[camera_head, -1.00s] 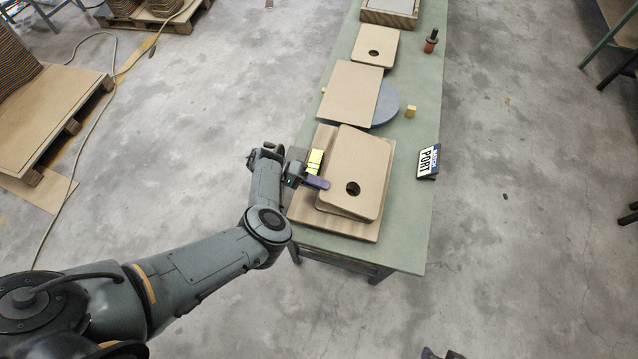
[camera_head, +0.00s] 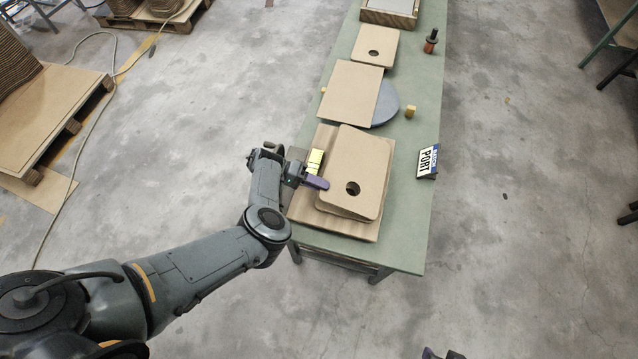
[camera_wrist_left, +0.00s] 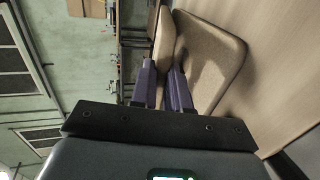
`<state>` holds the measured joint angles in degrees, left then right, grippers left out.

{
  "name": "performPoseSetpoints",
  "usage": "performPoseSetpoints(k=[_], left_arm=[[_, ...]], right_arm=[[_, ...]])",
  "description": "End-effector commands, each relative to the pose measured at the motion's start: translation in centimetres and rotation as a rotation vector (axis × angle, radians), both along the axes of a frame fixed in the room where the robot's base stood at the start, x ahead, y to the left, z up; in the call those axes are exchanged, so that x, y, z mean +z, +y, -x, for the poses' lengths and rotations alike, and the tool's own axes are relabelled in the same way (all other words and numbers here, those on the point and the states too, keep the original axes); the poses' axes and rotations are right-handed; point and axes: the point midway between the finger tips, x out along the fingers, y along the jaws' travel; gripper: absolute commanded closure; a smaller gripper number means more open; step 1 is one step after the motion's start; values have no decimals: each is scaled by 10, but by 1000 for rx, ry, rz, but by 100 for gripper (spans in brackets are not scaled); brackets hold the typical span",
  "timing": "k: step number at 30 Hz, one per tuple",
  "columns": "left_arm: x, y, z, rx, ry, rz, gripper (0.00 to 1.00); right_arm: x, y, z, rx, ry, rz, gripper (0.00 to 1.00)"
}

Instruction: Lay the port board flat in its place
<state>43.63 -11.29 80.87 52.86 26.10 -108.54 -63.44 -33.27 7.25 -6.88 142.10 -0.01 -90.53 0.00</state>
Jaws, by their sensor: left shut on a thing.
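The port board, a tan board with rounded corners and a dark round hole, is the upper board (camera_head: 365,165) of the stack at the table's near end. My left gripper (camera_head: 322,183), with purple fingers, is shut on its left edge. In the left wrist view the fingers (camera_wrist_left: 164,88) close on a thin board edge (camera_wrist_left: 164,38), with another board (camera_wrist_left: 212,60) close beside it. In the head view the held board lies over a similar board and looks slightly tilted. How far apart they are is unclear. Only a dark tip of my right gripper (camera_head: 442,354) shows at the bottom edge.
A larger tan board (camera_head: 303,205) lies under the stack on the green table (camera_head: 400,245). A PORT sign (camera_head: 428,160) stands at the right.

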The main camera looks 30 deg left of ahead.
Motion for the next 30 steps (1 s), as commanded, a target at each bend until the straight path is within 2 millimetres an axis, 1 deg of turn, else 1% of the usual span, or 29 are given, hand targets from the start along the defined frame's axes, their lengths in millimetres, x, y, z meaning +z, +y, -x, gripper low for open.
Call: performPoseSetpoints(k=[23, 24, 28, 30], left_arm=[[-8, 0, 0, -2, -2, 0, 100], [-8, 0, 0, -1, -2, 0, 82], [-8, 0, 0, -1, -2, 0, 62], [-8, 0, 0, -1, -2, 0, 61]], right_arm=[[-6, 2, 0, -7, 0, -11, 57], [-6, 2, 0, -7, 0, -11, 57], [-6, 2, 0, -6, -1, -10, 57], [-6, 2, 0, -6, -1, -10, 57]])
